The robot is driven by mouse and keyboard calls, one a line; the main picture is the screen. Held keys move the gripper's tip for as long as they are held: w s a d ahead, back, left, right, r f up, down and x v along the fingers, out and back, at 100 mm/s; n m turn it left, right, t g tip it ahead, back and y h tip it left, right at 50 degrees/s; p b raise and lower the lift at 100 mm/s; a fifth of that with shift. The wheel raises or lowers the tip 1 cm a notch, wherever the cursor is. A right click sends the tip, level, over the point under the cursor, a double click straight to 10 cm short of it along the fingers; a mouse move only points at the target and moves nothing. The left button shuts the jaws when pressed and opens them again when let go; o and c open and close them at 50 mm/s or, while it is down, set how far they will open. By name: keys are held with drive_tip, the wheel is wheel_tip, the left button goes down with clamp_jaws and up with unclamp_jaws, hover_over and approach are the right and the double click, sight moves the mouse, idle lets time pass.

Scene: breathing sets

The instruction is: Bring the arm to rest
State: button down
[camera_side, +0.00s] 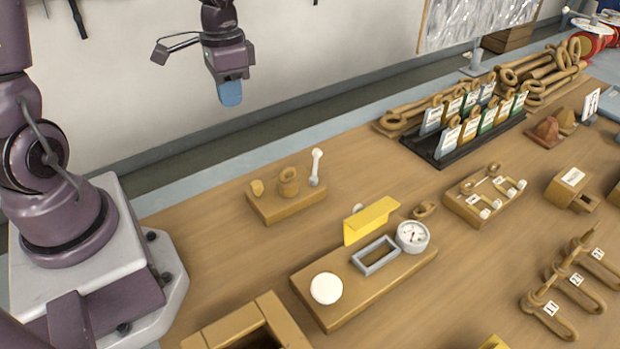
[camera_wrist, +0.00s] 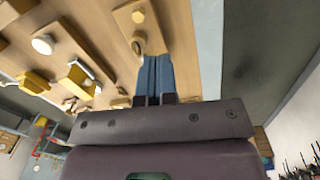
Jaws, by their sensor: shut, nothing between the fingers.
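My gripper (camera_side: 230,93) hangs in the air near the top of the side view, pointing down, with its blue fingers together. It is well above the table and empty. In the wrist view the blue fingers (camera_wrist: 155,72) also lie side by side with nothing between them. My arm's base stands at the left of the side view, and the links between base and gripper are mostly out of the picture.
On the wooden table (camera_side: 210,237) stand a small peg board (camera_side: 285,207), a board with a gauge (camera_side: 412,236) and yellow bracket (camera_side: 370,220), a black card rack (camera_side: 450,155) and numbered wooden pieces (camera_side: 549,318). The air around the gripper is free; the wall is behind.

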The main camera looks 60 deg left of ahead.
drive_tip(key=s+d+r+n+t, duration=0.2)
drive_tip(key=s+d+r+t, duration=0.4)
drive_tip(key=s+d+r, duration=0.6)
drive_tip(key=w+a+f+n+g+h, duration=0.2)
drive_tip(key=w+a+f+n+h, duration=0.2)
drive_tip(key=w+a+f+n, duration=0.7)
drive_tip(key=w+a+f+n+g+h, duration=0.2)
drive_tip(key=w+a+f+n+h, duration=0.1)
drive_tip(key=w+a+f+n, duration=0.9)
drive_tip(key=w+d+f, duration=0.1)
drive_tip(key=d, duration=0.1)
drive_tip(key=w+d+f+m, duration=0.1)
drive_tip(key=d+f, duration=0.1)
drive_tip(key=d, duration=0.1)
drive_tip(key=w+d+f+m, duration=0.1)
drive_tip(key=d+f, duration=0.1)
drive_tip(key=shift+w+d+f, duration=0.15)
drive_tip(key=shift+d+f, duration=0.05)
drive_tip(key=shift+d, duration=0.1)
drive_tip(key=shift+w+d+f, duration=0.1)
drive_tip(key=shift+w+d, duration=0.1)
drive_tip(key=shift+d, duration=0.4)
drive_tip(key=shift+w+d+f, duration=0.1)
drive_tip(key=shift+w+d, duration=0.1)
drive_tip(key=shift+d, duration=0.4)
drive_tip(key=shift+w+d, duration=0.15)
drive_tip(key=shift+d, duration=0.45)
